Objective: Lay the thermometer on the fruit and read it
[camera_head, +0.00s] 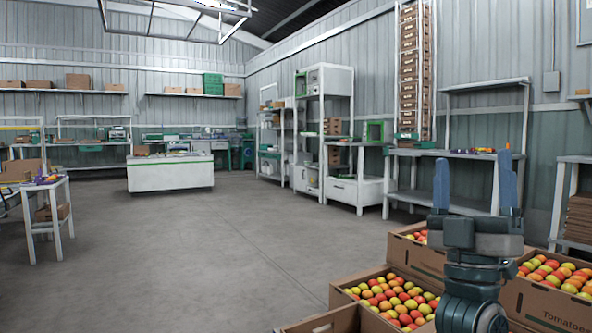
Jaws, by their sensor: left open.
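My left gripper (475,180) stands at the lower right with its two blue fingers pointing up and spread apart. It is open, with nothing between the fingers. The fruit is red, orange and yellow tomatoes in cardboard boxes. One heap of fruit (392,300) lies left of my gripper, another (552,275) to its right, and my wrist hides part of the boxes. I cannot make out a thermometer anywhere in view. My right gripper is not in view.
A grey workbench (455,154) with small coloured items stands behind the boxes. Shelving units (322,130) line the right wall. A white counter (170,175) stands mid-room, and a small table (45,184) at left. The concrete floor (190,260) between is clear.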

